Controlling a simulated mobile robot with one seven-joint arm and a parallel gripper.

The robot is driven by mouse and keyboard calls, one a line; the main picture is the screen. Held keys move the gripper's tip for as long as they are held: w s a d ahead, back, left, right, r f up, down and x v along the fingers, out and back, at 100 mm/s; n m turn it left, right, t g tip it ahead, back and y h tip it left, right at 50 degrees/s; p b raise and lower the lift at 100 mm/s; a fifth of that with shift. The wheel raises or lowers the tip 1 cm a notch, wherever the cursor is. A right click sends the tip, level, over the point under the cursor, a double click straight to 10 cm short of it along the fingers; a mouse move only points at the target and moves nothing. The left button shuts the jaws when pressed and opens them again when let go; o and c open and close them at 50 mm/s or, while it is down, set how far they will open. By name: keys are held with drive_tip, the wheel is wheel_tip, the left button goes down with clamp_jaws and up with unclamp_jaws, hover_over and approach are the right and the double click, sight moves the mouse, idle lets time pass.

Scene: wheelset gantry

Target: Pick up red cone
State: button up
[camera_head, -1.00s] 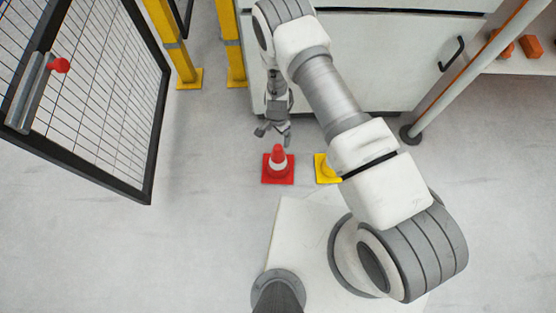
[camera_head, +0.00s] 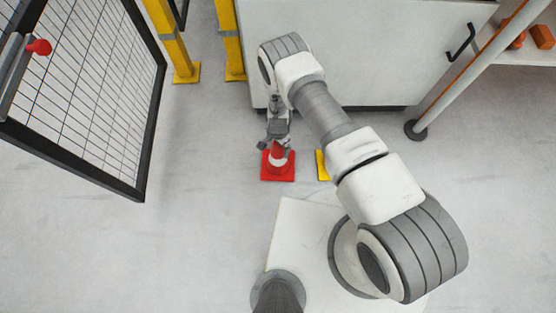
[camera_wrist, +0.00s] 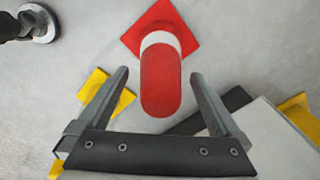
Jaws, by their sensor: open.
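The red cone (camera_head: 278,159) stands upright on the floor on its square red base, with a white band around it, in the head view. In the wrist view the red cone (camera_wrist: 161,80) lies ahead, its rounded tip pointing toward me between the two fingers. My gripper (camera_wrist: 158,80) is open, one finger on each side of the cone's top, with gaps visible on both sides. In the head view my gripper (camera_head: 276,143) is at the cone's upper part; whether it touches cannot be told there.
A yellow cone's base (camera_head: 323,166) is just right of the red cone, mostly hidden by my arm. A white cabinet (camera_head: 375,50) stands behind. Yellow posts (camera_head: 230,40) stand at the back, and a black mesh panel (camera_head: 90,90) is at the left. Floor left of the cone is clear.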

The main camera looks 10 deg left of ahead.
drive_tip(key=shift+f, duration=0.25)
clamp_jaws()
idle(0.3)
